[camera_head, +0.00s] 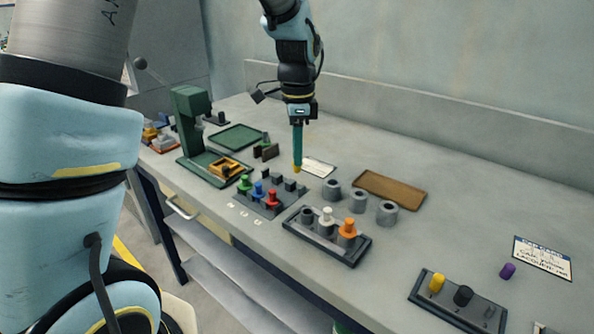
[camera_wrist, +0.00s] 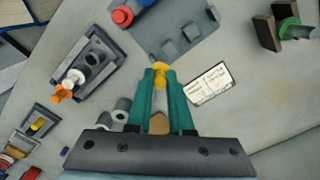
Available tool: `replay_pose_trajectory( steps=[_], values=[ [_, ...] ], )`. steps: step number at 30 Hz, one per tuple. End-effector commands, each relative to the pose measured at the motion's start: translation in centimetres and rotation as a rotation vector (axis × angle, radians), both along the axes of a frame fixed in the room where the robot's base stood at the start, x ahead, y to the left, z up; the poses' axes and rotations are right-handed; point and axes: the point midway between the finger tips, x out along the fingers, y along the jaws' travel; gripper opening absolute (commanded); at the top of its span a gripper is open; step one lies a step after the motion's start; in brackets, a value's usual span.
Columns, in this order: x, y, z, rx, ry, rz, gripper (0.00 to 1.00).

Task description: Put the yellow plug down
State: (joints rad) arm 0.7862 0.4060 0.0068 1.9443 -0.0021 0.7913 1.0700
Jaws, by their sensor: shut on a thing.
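My gripper (camera_head: 297,160) is shut on the yellow plug (camera_head: 297,169). The teal fingers point down and the plug sticks out at their tips, above the bench behind the rack of coloured plugs. The wrist view shows the yellow plug (camera_wrist: 161,76) between the fingertips (camera_wrist: 161,84), its lower part partly hidden by the fingers. Close by is a grey rack (camera_head: 291,207) with green, blue and red plugs along its front and dark blocks along its back.
A second rack (camera_head: 350,258) holds white and orange plugs. Grey rings (camera_head: 358,202) and a brown tray (camera_head: 390,190) lie right of a white card (camera_head: 318,167). A green press (camera_head: 190,125) stands left. A right-hand rack (camera_head: 455,317) holds yellow and black pieces, near a purple piece (camera_head: 507,270).

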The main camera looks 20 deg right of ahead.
Motion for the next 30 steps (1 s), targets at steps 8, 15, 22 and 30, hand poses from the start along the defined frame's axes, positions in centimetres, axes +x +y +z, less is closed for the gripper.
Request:
replay_pose_trajectory(
  steps=[8, 15, 22, 30],
  values=[
    [0.0, 0.1, -3.1, 0.003, 0.002, -0.001, 0.00],
    [0.0, 0.0, -4.9, -0.001, -0.001, 0.000, 0.00],
    [0.0, 0.0, -5.0, -0.001, -0.001, -0.001, 0.00],
    [0.0, 0.0, -5.8, 0.000, -0.001, -0.002, 0.00]
  ],
)
